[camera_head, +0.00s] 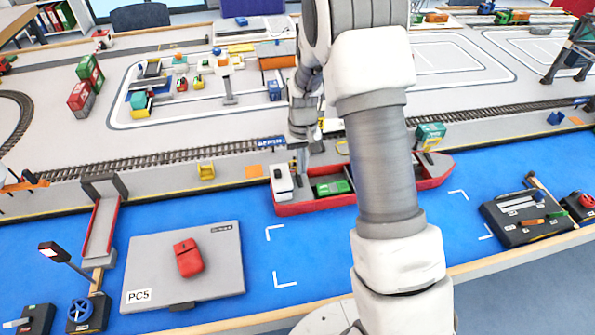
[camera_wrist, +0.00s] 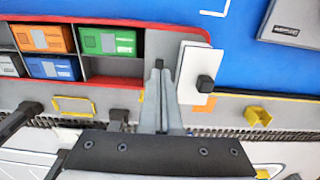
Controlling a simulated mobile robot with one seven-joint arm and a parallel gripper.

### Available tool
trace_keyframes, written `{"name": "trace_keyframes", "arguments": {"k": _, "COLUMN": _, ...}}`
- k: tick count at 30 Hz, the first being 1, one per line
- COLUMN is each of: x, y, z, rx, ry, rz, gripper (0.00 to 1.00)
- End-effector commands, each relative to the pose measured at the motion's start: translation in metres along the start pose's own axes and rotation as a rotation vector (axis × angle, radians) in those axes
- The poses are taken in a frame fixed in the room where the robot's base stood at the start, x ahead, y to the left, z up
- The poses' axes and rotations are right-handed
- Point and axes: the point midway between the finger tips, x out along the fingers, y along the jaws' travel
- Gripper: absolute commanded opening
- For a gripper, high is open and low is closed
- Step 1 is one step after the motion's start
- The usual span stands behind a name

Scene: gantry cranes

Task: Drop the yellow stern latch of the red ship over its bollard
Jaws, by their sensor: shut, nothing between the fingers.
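The red ship (camera_head: 430,183) lies on the blue water along the quay, partly hidden by my arm in the head view; its red hull edge also shows in the wrist view (camera_wrist: 120,23). Its white deckhouse (camera_head: 283,183) stands at the left end and shows in the wrist view (camera_wrist: 193,68). My gripper (camera_wrist: 159,70) is shut and empty, over the ship's edge beside the deckhouse. A small yellow piece (camera_wrist: 141,96) shows next to the fingers, mostly hidden. A yellow loop (camera_wrist: 73,106) lies on the quay near a dark bollard-like post (camera_wrist: 118,115). I cannot tell which yellow piece is the stern latch.
Blue, orange and green containers (camera_wrist: 110,42) sit in the ship. A yellow bracket (camera_head: 205,171) stands on the quay, with rails (camera_head: 90,177) behind. A grey PC5 panel (camera_head: 215,275) holds a red block.

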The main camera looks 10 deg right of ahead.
Motion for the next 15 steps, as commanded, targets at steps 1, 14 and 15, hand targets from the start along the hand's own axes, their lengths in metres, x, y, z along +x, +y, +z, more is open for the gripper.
{"name": "trace_keyframes", "arguments": {"k": 1, "x": 0.0, "y": 0.0, "z": -0.003, "rx": 0.0, "ry": 0.0, "rz": 0.0, "gripper": 0.0}}
{"name": "trace_keyframes", "arguments": {"k": 14, "x": 0.001, "y": 0.0, "z": -0.024, "rx": 0.0, "ry": 0.0, "rz": 0.0, "gripper": 0.0}}
{"name": "trace_keyframes", "arguments": {"k": 15, "x": 0.001, "y": 0.0, "z": -0.026, "rx": 0.0, "ry": -0.001, "rz": 0.0, "gripper": 0.0}}
